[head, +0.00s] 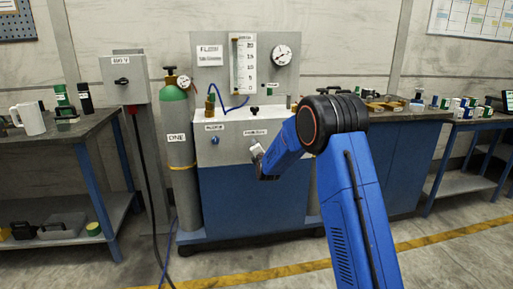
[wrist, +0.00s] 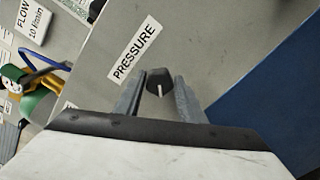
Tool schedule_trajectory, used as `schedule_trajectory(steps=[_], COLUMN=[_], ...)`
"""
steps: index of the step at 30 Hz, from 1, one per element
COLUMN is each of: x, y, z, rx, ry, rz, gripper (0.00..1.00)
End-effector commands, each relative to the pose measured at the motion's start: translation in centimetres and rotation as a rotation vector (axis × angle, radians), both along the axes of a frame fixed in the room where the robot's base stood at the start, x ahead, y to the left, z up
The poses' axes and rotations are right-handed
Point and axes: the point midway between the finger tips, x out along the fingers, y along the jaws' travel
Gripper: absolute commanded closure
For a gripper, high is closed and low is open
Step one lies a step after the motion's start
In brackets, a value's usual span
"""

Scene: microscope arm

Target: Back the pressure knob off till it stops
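The pressure knob (wrist: 159,78) is small and black with a white pointer line, below the PRESSURE label (wrist: 133,48) in the wrist view. My gripper (wrist: 156,86) has its two grey fingers on either side of the knob. A narrow gap seems to show between knob and fingers, so I cannot tell whether they touch it. In the head view my gripper (head: 256,150) is at the grey front panel (head: 228,146) of the blue cabinet, under the label, and it hides the knob. The pressure gauge (head: 282,55) is on the upright board.
A blue knob (head: 214,140) is on the same panel to the left. A green-topped gas cylinder (head: 179,150) stands left of the cabinet. The flow tube (head: 244,64) rises behind the panel. Workbenches stand on both sides. The floor in front is clear.

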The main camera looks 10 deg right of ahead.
Motion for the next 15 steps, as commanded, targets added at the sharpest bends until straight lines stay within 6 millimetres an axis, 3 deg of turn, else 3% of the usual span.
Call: schedule_trajectory(steps=[11, 15], x=[-0.1, -1.2], y=[0.0, 0.0], z=[0.1, 0.1], rx=[0.001, 0.001], ry=[-0.002, -0.001], rz=[-0.001, 0.000], gripper=[0.51, 0.51])
